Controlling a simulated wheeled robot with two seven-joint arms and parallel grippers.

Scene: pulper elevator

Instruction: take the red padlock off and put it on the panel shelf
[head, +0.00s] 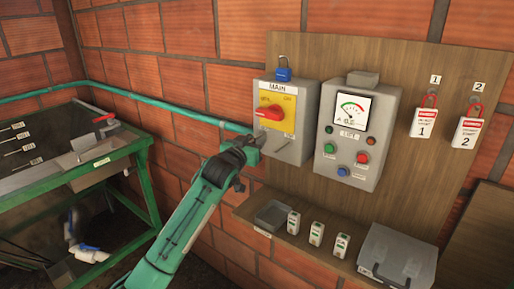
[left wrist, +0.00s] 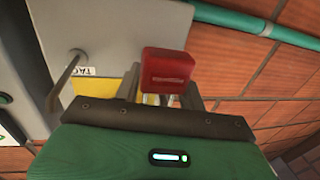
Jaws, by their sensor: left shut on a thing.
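The red padlock (left wrist: 167,68) shows in the left wrist view between the fingers of my left gripper (left wrist: 160,98). Its shackle is mostly hidden. In the head view my left gripper (head: 247,146) is shut beside the lower left of the grey MAIN switch box (head: 299,120), and the red padlock is not clearly visible there. A bent metal rod (left wrist: 66,68) sticks out from the box in the left wrist view, apart from the padlock body. The panel shelf (head: 288,252) runs below the board. My right gripper is not in view.
A blue padlock (head: 283,71) sits on top of the switch box. A meter box (head: 353,133) and two danger tags (head: 424,121) are on the board. A green-framed bench stands left.

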